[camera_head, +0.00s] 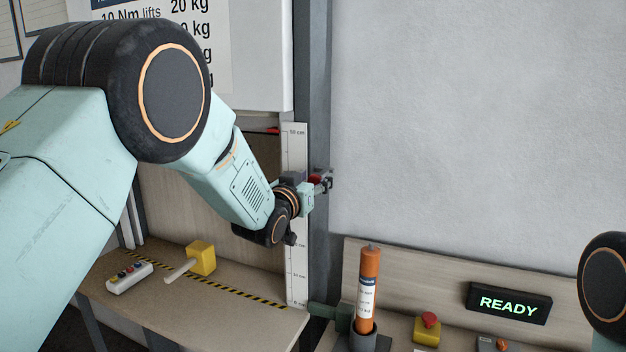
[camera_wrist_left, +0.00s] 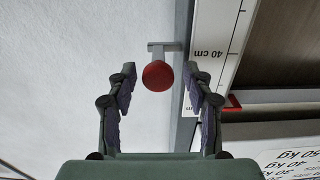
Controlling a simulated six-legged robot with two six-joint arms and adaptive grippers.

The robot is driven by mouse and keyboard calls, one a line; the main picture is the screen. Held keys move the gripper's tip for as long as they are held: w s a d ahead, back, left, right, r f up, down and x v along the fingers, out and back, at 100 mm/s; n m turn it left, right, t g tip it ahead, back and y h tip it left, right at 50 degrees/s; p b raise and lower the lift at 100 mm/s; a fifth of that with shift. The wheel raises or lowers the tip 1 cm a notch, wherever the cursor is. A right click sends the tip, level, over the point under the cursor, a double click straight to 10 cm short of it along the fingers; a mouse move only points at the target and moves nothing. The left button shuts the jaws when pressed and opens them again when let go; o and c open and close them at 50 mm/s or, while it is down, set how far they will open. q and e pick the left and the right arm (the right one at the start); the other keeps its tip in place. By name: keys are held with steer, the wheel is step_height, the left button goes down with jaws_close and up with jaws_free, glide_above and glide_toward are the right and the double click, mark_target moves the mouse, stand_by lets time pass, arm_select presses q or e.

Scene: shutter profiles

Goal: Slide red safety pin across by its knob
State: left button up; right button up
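The red round knob (camera_wrist_left: 158,76) of the safety pin sits on a grey bar in front of a grey upright post in the left wrist view. In the head view a bit of red (camera_head: 315,178) shows at the post, partly covered by my gripper. My left gripper (camera_head: 324,183) is at the post, beside the tall ruler. In the left wrist view its two fingers (camera_wrist_left: 159,68) are spread, one on each side of the knob, with a gap on both sides; the gripper looks empty. My right gripper is out of view.
A white ruler (camera_head: 296,215) stands left of the post. Below are an orange cylinder (camera_head: 368,285) in a dark holder, a red push button (camera_head: 429,319), a READY display (camera_head: 509,302), a yellow-headed mallet (camera_head: 201,258) and a button box (camera_head: 129,277). Blank wall fills the right.

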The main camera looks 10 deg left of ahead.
arm_select(q)
steer(key=shift+w+d+f, duration=0.15)
steer(key=shift+w+f, duration=0.05)
steer(key=shift+w, duration=0.15)
steer(key=c, duration=0.4)
jaws_close()
